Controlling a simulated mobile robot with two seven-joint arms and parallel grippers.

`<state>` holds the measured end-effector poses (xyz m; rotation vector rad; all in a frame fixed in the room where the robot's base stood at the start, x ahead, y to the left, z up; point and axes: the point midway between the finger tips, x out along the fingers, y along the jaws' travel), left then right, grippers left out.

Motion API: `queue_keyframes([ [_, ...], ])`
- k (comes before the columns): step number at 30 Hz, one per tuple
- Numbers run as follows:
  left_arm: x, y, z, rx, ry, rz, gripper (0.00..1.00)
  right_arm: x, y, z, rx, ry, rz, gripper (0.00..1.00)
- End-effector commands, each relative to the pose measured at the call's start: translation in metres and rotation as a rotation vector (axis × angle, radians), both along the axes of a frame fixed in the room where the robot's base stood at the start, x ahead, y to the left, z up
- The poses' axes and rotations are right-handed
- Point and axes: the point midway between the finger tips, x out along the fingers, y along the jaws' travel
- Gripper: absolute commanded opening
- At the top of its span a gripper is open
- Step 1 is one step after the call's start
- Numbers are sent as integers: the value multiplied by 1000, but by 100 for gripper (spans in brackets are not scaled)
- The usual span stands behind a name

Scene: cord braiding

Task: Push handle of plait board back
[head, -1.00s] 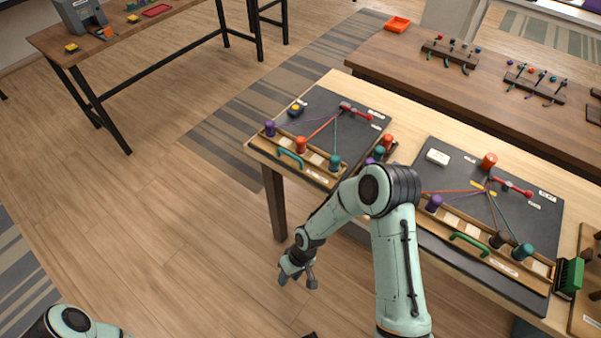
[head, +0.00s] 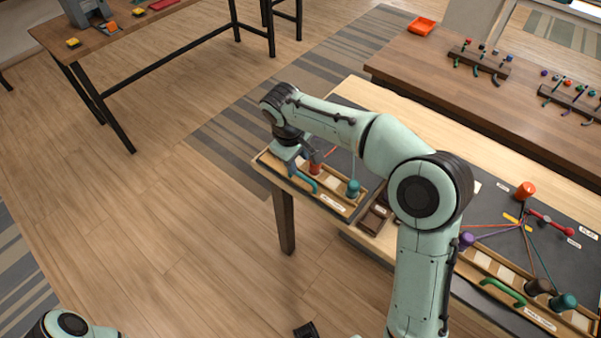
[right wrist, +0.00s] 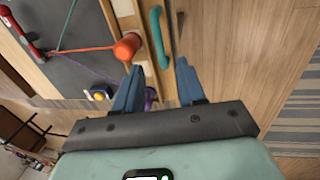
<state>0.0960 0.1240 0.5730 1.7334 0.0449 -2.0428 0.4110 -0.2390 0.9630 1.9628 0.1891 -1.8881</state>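The left plait board (head: 345,163) lies on the light wood table, largely hidden by my right arm. Its teal curved handle (head: 306,181) is on the front wooden rail. In the right wrist view the handle (right wrist: 160,38) stands just beyond my right gripper (right wrist: 158,66), lined up with the gap between the fingers. The blue fingers are apart, with nothing visibly held. In the head view this gripper (head: 296,164) is over the left end of the rail. An orange bobbin (right wrist: 127,47) is beside the handle.
A purple bobbin (right wrist: 151,99) shows between the fingers, lower down. A teal bobbin (head: 353,187) stands at the rail's right end. A second board with a green handle (head: 503,291) lies to the right. The floor in front of the table is clear.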

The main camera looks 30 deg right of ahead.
Motion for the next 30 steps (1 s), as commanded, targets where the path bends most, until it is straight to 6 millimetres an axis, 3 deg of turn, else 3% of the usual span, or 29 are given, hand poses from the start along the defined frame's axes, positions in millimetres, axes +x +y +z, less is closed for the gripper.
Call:
queue_keyframes([
  [3, -2, 0, -4, -1, 2, -1, 43, 1, -5, -28, 0, 5, 0, 40],
  [9, -2, 0, -7, 0, 2, -1, 43, 4, -11, -59, 0, 3, -1, 40],
  [15, -3, 0, -8, 0, 3, -1, 43, 6, -13, -72, 1, 0, 0, 40],
  [23, -3, 0, -8, 0, 3, 0, 43, 6, -13, -73, 1, -1, 0, 40],
  [24, -3, 0, -8, 0, 3, 0, 43, 6, -13, -73, 1, -1, 0, 37],
  [27, -3, 0, -8, 0, 3, -1, 43, 6, -13, -73, 1, -1, 0, 4],
  [30, -3, 0, -8, 0, 2, -1, 43, 6, -13, -73, 1, -1, 0, 0],
])
